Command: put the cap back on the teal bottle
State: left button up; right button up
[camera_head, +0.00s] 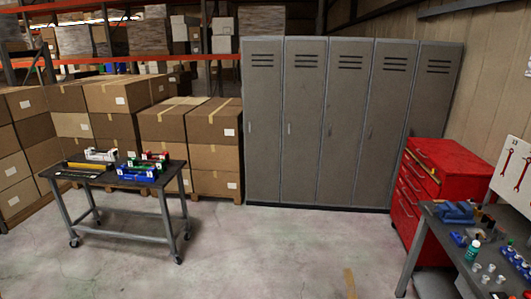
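A small teal bottle (472,253) stands upright on the dark workbench (446,251) at the lower right. Its top looks pale, but it is too small to tell whether that is a cap or a bare neck. Several small pale pieces (476,267) lie on the bench just in front of the bottle and to its right; I cannot tell whether one of them is the cap. Neither of my grippers is in view.
Blue-bodied items (518,260) stand right of the bottle. A blue vise-like tool (455,212) is at the bench's back. A red tool cabinet (440,175) stands behind the bench. A wheeled cart (125,180) stands left. Open floor (270,250) lies between.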

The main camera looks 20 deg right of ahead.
aim_at(471, 252)
jog(key=z, duration=0.2)
jog(key=i, duration=2.05)
jog(key=z, duration=0.8)
jog(key=i, duration=1.2)
jog(key=z, duration=1.95)
jog(key=i, duration=0.85)
jog(key=z, duration=0.8)
